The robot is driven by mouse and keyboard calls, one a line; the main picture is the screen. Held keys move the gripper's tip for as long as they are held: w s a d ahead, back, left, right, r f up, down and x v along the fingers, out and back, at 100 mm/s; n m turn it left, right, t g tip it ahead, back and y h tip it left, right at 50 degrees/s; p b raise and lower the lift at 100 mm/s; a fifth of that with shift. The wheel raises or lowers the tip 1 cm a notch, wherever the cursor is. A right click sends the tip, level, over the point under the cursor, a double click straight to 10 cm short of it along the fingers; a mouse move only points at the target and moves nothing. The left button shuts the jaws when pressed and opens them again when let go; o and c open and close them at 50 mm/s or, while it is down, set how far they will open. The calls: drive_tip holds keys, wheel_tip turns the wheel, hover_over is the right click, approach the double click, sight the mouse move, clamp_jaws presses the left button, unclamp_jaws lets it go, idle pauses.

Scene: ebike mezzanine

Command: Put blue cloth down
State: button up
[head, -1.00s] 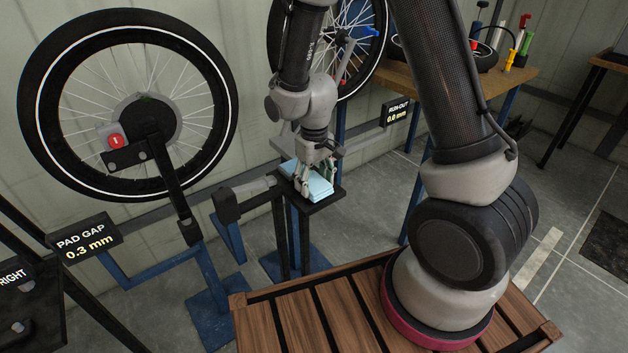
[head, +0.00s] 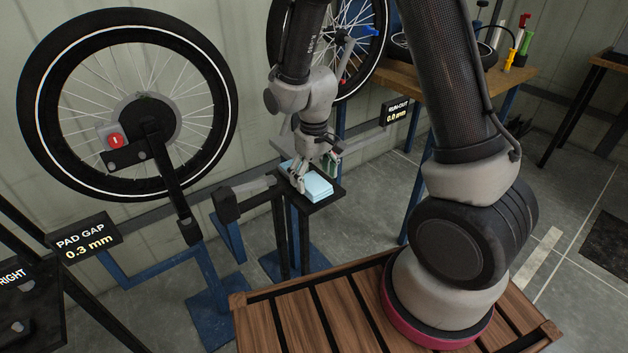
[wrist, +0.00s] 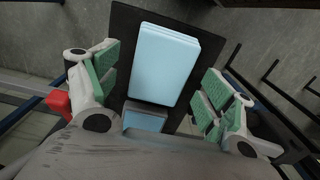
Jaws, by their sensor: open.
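The blue cloth (head: 314,185) is a light blue folded stack lying flat on a small black tray (head: 333,197) on a stand. In the wrist view the cloth (wrist: 164,65) lies between and ahead of my fingers, on the dark tray surface (wrist: 122,30). My gripper (head: 314,172) is open just above the cloth, pointing down. In the wrist view its green-padded fingers (wrist: 158,92) are spread apart, one on each side, with gaps to the cloth. A smaller blue piece shows nearer to the palm, partly hidden.
A large wheel (head: 128,105) on a stand is at left, with a "PAD GAP 0.3 mm" sign (head: 85,240). Another wheel (head: 350,45) stands behind my arm. A wooden bench (head: 480,75) with tools is at back right. A grey-handled bar (head: 250,189) sits just left of the tray.

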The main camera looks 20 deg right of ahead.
sight(314, 182)
wheel_tip(314, 182, up, 10)
drive_tip(key=s+d+r+m+t, duration=0.2)
drive_tip(key=s+d+r, duration=0.6)
drive_tip(key=r, duration=0.4)
drive_tip(key=s+d+r+t, duration=0.1)
drive_tip(key=s+d+r, duration=0.1)
drive_tip(key=s, duration=0.3)
drive_tip(key=s+d+r+m+t, duration=0.1)
drive_tip(key=s+d+r, duration=0.2)
drive_tip(key=s+d, duration=0.2)
drive_tip(key=shift+s+m, duration=0.3)
drive_tip(key=shift+s, duration=0.25)
drive_tip(key=shift+o, duration=0.4)
drive_tip(key=shift+a, duration=0.1)
